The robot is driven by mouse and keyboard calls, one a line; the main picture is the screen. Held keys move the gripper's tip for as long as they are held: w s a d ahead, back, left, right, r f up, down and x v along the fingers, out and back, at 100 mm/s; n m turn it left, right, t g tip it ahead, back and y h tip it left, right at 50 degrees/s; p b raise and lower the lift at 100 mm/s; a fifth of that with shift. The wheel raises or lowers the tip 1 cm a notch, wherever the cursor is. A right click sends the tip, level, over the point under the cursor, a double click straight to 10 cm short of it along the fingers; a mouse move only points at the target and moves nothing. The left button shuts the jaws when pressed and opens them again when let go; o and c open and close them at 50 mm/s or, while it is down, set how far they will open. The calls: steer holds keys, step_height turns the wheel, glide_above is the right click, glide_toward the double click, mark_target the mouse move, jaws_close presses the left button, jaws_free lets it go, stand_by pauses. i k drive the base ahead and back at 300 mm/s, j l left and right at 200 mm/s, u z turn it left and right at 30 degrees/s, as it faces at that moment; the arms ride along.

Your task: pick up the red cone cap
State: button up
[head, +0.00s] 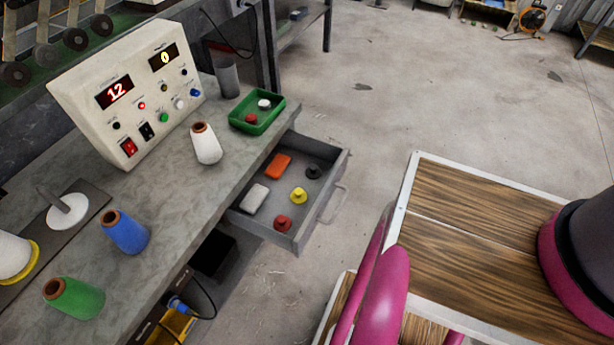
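A red cone cap (283,223) sits in the near corner of the open grey drawer (318,207). The drawer also holds a yellow cap (298,195), a dark cap (314,171), an orange block (278,166) and a whitish block (255,198). Another small red piece (251,119), which looks like a cap, lies in the green tray (272,122) on the bench beside a white one (264,104). My gripper is not in view.
The bench (170,205) carries a control box (135,105), a grey cup (228,77) and white (206,146), blue (125,233) and green (75,298) thread cones. The drawer sticks out from the bench with its handle (335,202) outward. Floor (400,90) beyond is mostly clear.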

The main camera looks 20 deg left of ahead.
mark_target(282, 224)
steer(key=i, duration=2.1)
steer(key=i+l+u, duration=0.1)
steer(key=i+u, duration=0.4)
steer(key=i+l+u, duration=0.3)
steer(key=i+u, duration=0.15)
steer(key=u, duration=3.95)
